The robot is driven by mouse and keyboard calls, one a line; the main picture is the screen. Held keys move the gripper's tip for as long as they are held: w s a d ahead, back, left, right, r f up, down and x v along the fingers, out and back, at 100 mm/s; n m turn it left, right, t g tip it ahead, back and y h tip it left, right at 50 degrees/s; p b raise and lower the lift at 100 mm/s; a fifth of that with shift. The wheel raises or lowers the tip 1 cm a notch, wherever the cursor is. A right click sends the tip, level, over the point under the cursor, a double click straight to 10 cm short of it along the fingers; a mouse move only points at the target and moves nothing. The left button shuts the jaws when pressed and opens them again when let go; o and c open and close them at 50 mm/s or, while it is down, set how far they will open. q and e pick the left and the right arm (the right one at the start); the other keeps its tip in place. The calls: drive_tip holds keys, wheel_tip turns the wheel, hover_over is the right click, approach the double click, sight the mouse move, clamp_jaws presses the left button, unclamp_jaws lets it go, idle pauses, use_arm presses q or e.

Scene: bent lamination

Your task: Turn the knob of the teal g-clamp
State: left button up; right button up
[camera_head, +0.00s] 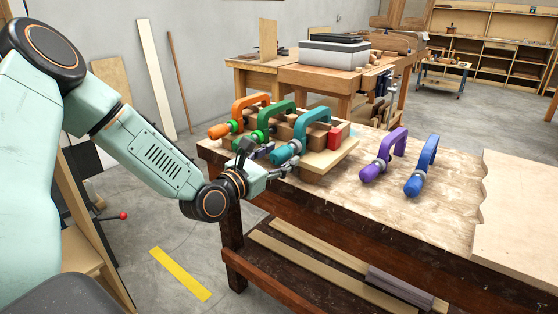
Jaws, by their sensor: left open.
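The teal g-clamp (317,115) stands on the wooden lamination form (337,157) near the left end of the workbench, the rightmost of three clamps there. Its teal knob (284,153) points down and left toward the front edge. My left gripper (268,160) comes in from the left, open, with its fingers close to the left and front of this knob. I cannot tell whether a finger touches the knob. The gripper hides part of the area below the green clamp. My right gripper is not in view.
A green clamp (276,108) and an orange clamp (249,102) stand close to the left of the teal one. A wavy-edged board (520,215) lies at the right.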

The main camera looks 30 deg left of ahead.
use_arm(q)
drive_tip(key=shift+w+d+r, duration=0.1)
drive_tip(key=shift+d, duration=0.05)
drive_tip(key=shift+c, duration=0.5)
drive_tip(key=c, duration=1.1)
